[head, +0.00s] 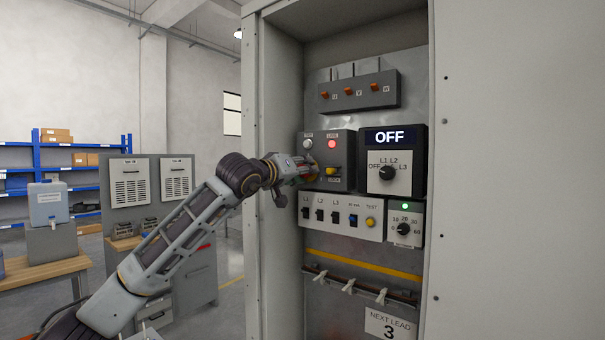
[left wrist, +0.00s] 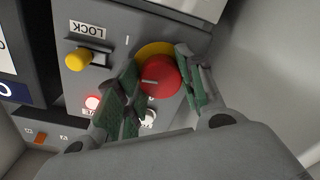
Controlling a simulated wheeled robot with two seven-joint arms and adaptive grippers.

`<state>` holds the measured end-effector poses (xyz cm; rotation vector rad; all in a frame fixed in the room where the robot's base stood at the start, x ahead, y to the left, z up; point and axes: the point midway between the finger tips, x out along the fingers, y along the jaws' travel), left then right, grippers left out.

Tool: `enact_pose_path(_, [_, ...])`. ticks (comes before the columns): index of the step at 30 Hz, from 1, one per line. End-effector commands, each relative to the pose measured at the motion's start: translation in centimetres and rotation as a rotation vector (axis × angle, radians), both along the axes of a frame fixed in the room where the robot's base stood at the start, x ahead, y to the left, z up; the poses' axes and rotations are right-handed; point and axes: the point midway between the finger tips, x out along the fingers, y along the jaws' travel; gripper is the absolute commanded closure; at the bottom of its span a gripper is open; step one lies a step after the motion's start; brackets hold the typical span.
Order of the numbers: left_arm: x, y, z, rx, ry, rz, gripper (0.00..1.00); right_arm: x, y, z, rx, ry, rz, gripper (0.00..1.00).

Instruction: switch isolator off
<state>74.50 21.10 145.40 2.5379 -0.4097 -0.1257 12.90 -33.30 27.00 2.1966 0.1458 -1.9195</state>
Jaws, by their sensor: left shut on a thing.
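The isolator is a grey box (head: 343,150) inside the open cabinet, with a red rotary knob (left wrist: 160,76) on a yellow plate (left wrist: 154,49). My left gripper (left wrist: 160,90) is shut on the red knob, one finger on each side. In the head view the gripper (head: 306,172) covers most of the knob. A white lamp (head: 308,144) and a lit red lamp (head: 332,144) sit above. A yellow lock tab (head: 331,170) is at the right of the knob, marked LOCK in the wrist view. My right gripper is not in view.
To the right is a selector box (head: 387,172) whose display reads OFF. Below are a breaker row (head: 341,216) and a dial (head: 404,228) with a green light. The cabinet's left wall (head: 277,110) stands close beside my left arm.

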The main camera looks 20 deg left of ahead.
Motion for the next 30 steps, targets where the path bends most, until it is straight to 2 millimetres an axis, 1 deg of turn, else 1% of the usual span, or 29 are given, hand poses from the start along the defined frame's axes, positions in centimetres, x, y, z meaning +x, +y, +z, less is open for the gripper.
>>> enact_pose_path(5, [0.0, 0.0, -0.1, -0.1, 0.036, 0.001, 0.86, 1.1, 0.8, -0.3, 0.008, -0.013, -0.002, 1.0])
enact_pose_path(12, [0.0, 0.0, -0.1, -0.276, 0.101, -0.001, 0.86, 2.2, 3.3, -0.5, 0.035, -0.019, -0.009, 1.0])
enact_pose_path(15, [0.0, 0.0, -0.2, -0.356, 0.13, 0.0, 0.86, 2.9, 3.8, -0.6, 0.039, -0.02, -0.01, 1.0])
enact_pose_path(24, [0.0, 0.0, -0.1, -0.593, 0.215, 0.001, 0.86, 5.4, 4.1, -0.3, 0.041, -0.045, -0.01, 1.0])
enact_pose_path(30, [0.0, 0.0, -0.1, -0.753, 0.274, 0.001, 0.86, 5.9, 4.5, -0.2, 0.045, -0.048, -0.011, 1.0])
